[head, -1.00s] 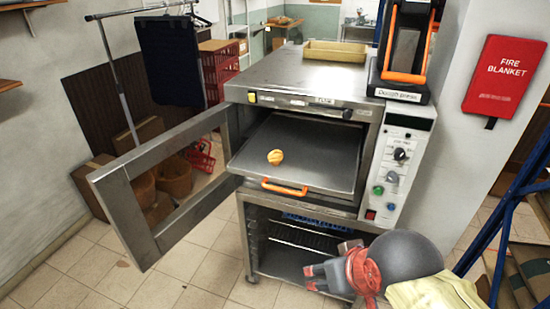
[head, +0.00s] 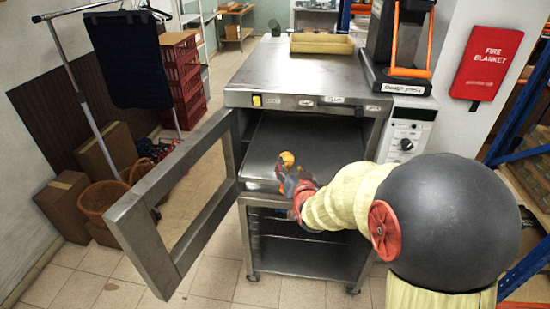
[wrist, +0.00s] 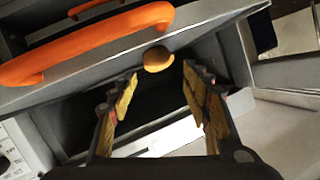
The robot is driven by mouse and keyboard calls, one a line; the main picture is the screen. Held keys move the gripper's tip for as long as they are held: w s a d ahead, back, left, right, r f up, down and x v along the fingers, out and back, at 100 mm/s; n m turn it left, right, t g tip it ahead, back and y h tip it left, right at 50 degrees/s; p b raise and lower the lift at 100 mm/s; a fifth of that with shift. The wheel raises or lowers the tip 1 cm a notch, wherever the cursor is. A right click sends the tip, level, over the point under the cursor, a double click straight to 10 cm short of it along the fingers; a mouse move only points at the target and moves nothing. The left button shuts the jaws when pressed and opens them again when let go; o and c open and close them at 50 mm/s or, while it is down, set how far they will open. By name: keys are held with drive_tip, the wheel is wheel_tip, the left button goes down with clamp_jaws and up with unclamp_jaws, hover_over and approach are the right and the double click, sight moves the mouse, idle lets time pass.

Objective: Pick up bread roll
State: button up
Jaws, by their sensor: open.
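The bread roll (head: 287,158) is small, round and orange-brown. It sits on the flat metal tray (head: 262,165) pulled partly out of the oven. My gripper (head: 289,174) is at the tray's front edge, just on the near side of the roll, and partly covers the view there. In the wrist view the roll (wrist: 158,60) lies just beyond and between the two spread fingertips (wrist: 160,72). The gripper is open with nothing held. Whether a finger touches the roll I cannot tell.
The tray's orange handle (wrist: 90,42) is close beside the fingers in the wrist view. The open oven door (head: 180,215) stands to the left, and the oven's top (head: 300,75) overhangs the tray. A control panel (head: 408,135) is on the right.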

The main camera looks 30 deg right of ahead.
sight(289, 161)
drive_tip(key=shift+d+x, duration=0.1)
drive_tip(key=shift+x, duration=1.8)
drive_tip(key=shift+d+x, duration=0.15)
drive_tip(key=shift+x, duration=1.7)
drive_tip(key=shift+c, duration=1)
drive_tip(key=c, duration=0.7)
